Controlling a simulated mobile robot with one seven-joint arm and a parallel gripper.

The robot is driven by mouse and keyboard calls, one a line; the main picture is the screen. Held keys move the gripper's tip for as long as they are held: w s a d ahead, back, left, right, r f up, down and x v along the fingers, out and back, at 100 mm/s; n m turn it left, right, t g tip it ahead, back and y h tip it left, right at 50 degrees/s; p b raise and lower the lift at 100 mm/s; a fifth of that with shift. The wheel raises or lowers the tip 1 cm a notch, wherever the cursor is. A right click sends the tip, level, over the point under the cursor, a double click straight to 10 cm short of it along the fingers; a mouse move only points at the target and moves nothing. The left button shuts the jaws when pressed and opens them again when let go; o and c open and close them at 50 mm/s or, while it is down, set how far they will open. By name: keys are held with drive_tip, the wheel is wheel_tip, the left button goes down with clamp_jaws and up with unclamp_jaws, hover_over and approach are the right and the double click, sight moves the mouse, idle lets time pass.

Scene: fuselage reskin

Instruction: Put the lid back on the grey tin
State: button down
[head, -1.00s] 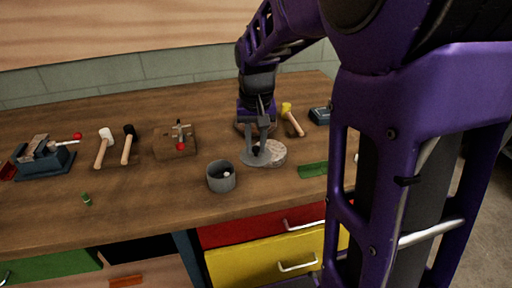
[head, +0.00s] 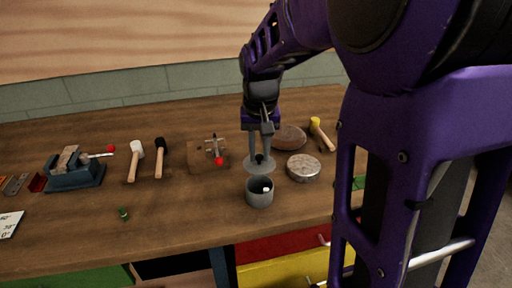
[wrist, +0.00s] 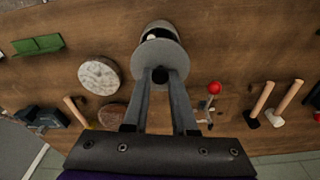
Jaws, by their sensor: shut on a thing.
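My gripper (head: 260,155) is shut on the dark knob of the lid, a flat grey disc (head: 252,166). The lid is held roughly level, just behind and above the grey tin (head: 260,197). The tin stands upright and open on the bench, with something small and white inside. In the wrist view, the lid (wrist: 150,57) hangs between the fingertips (wrist: 160,79) and covers part of the tin's mouth. The tin (wrist: 158,27) shows beyond it, its far rim and the white thing uncovered.
A round mottled disc (head: 303,168) lies right of the tin, with a brown round piece (head: 289,137) behind it. A wooden block with a red-knobbed lever (head: 207,156), mallets and a vise (head: 75,170) stand left. The bench front is mostly clear.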

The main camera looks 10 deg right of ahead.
sight(260, 164)
drive_tip(key=shift+d+f+b, duration=0.1)
drive_tip(key=shift+f+b, duration=1.75)
drive_tip(key=shift+f, duration=0.45)
drive_tip(key=shift+f+b, duration=0.45)
drive_tip(key=shift+f, duration=0.4)
drive_tip(key=shift+f, duration=0.15)
idle(0.4)
drive_tip(key=shift+c, duration=0.8)
unclamp_jaws()
drive_tip(key=shift+p, duration=0.35)
drive_tip(key=shift+r+p, duration=2.85)
drive_tip(key=shift+r, duration=0.7)
